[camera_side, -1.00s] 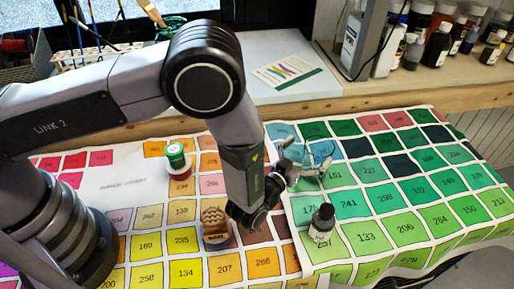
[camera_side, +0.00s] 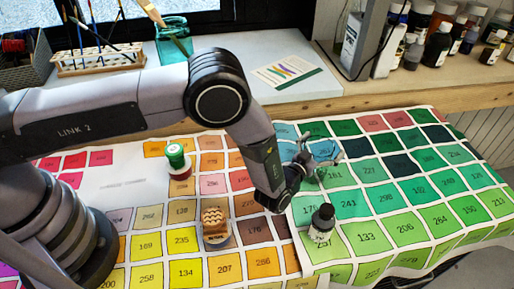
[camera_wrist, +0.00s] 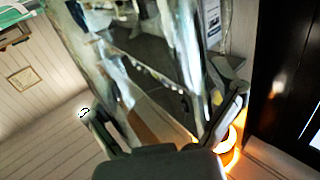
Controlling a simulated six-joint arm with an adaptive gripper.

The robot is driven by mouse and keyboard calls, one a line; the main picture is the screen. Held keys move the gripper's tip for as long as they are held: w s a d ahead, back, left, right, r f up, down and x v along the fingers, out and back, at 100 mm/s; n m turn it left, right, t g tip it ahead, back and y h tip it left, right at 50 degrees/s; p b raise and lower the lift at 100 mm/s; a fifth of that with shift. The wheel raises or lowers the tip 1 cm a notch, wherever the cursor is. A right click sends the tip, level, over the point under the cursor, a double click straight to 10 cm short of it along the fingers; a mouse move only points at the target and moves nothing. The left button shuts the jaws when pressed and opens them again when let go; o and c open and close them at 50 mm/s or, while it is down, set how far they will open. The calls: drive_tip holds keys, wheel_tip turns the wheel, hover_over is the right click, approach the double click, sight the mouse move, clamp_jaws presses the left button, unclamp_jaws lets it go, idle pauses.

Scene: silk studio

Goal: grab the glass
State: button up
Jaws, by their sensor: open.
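My gripper (camera_side: 320,160) is open above the green part of the colour chart, its fingers pointing right. In the wrist view, a clear, shiny shape that looks like glass (camera_wrist: 150,65) fills the space ahead of and between my spread fingers (camera_wrist: 165,115). Its outline is blurred, and I cannot tell whether a finger touches it. In the side view I cannot separate a clear glass from the fingers. A teal glass jar (camera_side: 174,46) with a brush in it stands on the back ledge, well away from my gripper.
The chart's right side is clear.

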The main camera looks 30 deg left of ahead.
drive_tip(key=c, duration=1.1)
drive_tip(key=shift+r, duration=0.15)
